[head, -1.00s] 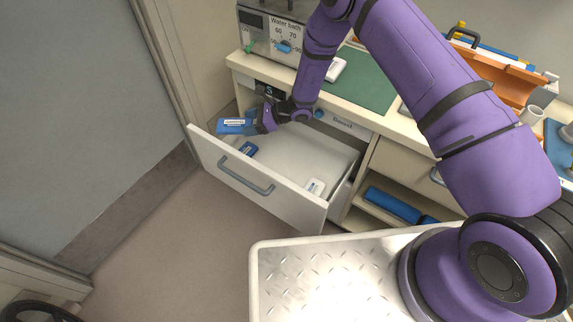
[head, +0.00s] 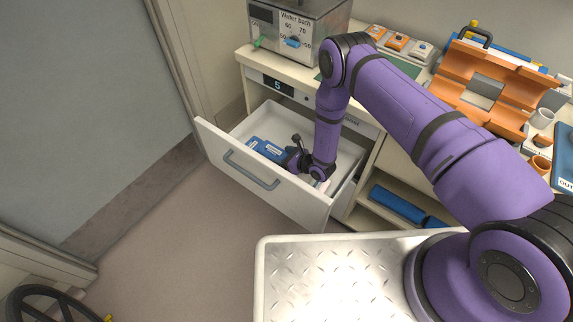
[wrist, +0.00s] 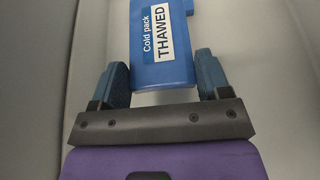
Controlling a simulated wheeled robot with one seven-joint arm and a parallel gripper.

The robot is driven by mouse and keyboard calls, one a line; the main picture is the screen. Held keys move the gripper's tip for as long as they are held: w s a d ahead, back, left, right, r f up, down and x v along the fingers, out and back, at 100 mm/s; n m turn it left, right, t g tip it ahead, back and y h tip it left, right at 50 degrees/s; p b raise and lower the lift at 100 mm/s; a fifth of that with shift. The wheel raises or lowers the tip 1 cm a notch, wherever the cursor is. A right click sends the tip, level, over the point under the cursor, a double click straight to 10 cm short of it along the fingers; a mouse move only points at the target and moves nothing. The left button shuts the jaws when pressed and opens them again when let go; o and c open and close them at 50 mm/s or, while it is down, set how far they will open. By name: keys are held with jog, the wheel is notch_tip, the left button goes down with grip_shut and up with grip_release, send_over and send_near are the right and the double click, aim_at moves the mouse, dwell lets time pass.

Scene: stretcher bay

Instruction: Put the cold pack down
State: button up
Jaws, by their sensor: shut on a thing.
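The cold pack is blue with a white label reading "Cold pack THAWED" in the wrist view (wrist: 160,72). My gripper (wrist: 162,78) is shut on it, one blue finger on each side. In the head view, my gripper (head: 290,160) reaches down inside the open drawer (head: 238,170) with the blue pack (head: 266,148) at its tip. The pack is low in the drawer, near its left part. I cannot tell whether it touches the drawer floor. A second blue item seen earlier in the drawer is not clearly separate now.
A white item (head: 321,186) in the drawer is partly hidden by my wrist. The water bath (head: 292,30) stands on the counter above. A blue roll (head: 398,203) lies on the shelf beside the drawer.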

jog(key=shift+f, duration=3.3)
jog(key=shift+f, duration=0.15)
jog(key=o, duration=1.1)
jog(key=shift+c, duration=0.2)
jog(key=shift+d, duration=0.1)
jog(key=v, duration=1.2)
